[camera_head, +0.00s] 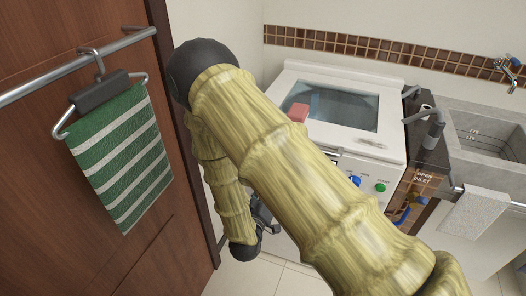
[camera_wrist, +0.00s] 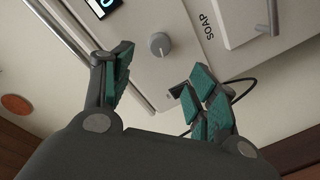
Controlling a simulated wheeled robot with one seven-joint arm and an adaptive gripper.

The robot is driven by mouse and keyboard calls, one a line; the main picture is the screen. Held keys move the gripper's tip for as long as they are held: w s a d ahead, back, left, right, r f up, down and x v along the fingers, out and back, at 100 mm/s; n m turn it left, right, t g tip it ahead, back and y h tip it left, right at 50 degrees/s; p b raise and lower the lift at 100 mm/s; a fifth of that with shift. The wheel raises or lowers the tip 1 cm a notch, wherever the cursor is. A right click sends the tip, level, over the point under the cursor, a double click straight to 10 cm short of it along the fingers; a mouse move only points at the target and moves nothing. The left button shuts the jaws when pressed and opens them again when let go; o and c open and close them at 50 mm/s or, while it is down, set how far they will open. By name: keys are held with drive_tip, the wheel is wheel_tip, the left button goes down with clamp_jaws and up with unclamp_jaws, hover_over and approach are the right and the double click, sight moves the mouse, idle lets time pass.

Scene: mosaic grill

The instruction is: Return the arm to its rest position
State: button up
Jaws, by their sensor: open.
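My arm, with a bamboo-like finish, reaches across the middle of the head view and bends down at its dark joint. My gripper (camera_head: 266,214) hangs low in front of the white washing machine (camera_head: 392,148), partly hidden behind my arm. In the wrist view my gripper (camera_wrist: 160,78) is open, with its teal-padded fingers apart and nothing between them. The machine's front panel lies beyond the fingertips, with a round knob (camera_wrist: 160,44) and a drawer marked SOAP (camera_wrist: 234,20).
A striped green towel (camera_head: 118,155) hangs from a rail (camera_head: 60,72) on the wooden door at left. A pinkish-red block (camera_head: 298,112) lies on the machine's top. A grey sink (camera_head: 490,135) stands at right. A dark cable (camera_wrist: 244,88) shows near the right finger.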

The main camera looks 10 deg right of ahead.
drive_tip(key=s+d+f+g+y, duration=0.3)
drive_tip(key=s+f, duration=0.3)
drive_tip(key=f, duration=0.2)
drive_tip(key=s+d+f+g+y, duration=0.2)
drive_tip(key=s+d+f+g, duration=0.15)
drive_tip(key=s+f, duration=0.35)
drive_tip(key=s+f+m+g+y, duration=0.1)
drive_tip(key=s+g, duration=0.3)
drive_tip(key=s, duration=0.8)
drive_tip(key=s+f+m+g+y, duration=0.1)
drive_tip(key=s+f+g+y, duration=0.2)
drive_tip(key=s, duration=1)
drive_tip(key=shift+a+f+m+g, duration=0.15)
drive_tip(key=shift+f+m+g, duration=0.15)
drive_tip(key=shift+f+g, duration=0.4)
drive_tip(key=shift+r, duration=0.1)
